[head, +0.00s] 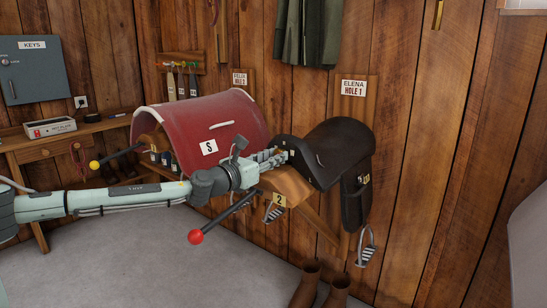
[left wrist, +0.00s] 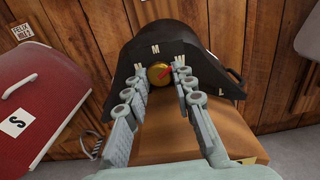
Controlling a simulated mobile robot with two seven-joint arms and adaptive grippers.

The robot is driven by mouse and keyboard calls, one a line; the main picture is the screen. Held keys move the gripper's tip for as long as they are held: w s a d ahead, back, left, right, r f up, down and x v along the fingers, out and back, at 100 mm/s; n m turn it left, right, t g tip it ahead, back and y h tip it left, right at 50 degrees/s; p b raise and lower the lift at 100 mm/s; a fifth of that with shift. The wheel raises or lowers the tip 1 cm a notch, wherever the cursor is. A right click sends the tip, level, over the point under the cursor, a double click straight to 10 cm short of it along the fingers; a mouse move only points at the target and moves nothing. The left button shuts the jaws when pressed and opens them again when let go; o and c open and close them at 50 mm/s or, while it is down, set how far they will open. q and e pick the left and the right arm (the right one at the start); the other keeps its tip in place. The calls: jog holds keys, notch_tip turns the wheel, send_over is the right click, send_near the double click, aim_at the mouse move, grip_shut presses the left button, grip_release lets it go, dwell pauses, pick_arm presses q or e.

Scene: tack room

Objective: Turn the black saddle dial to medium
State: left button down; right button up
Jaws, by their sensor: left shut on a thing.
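The black saddle (head: 325,152) sits on a wooden rack marked 2, under the ELENA HOLE 1 sign; it also fills the top middle of the left wrist view (left wrist: 185,40). On its front end is a round gold dial (left wrist: 157,77) with a red pointer, which points right and slightly up. A letter M (left wrist: 154,49) is above the dial, with smaller letters at either side partly behind the fingertips. My left gripper (left wrist: 160,72) is shut on the dial, one finger at each side. In the head view my left gripper (head: 284,156) hides most of the dial. My right gripper is out of view.
A red saddle (head: 215,120) marked S stands left of the black one, behind my arm. Rods with a red ball (head: 195,237) and a yellow ball (head: 95,164) stick out near my arm. Boots (head: 306,283) stand below. The grey floor at front is clear.

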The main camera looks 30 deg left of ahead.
pick_arm(q)
jog(key=n, duration=0.3)
jog(key=shift+f+b, duration=0.1)
jog(key=shift+b, duration=0.3)
jog(key=n, duration=0.4)
jog(key=shift+d+n+b, duration=0.1)
jog(key=shift+n+b, duration=0.2)
jog(key=shift+n, duration=2.1)
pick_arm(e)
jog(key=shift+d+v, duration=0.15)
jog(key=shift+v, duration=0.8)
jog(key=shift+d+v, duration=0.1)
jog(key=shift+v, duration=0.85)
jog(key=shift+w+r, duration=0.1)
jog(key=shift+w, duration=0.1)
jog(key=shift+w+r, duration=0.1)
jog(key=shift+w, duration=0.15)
pick_arm(q)
jog(key=c, duration=1.3)
grip_release()
jog(key=shift+o, duration=0.2)
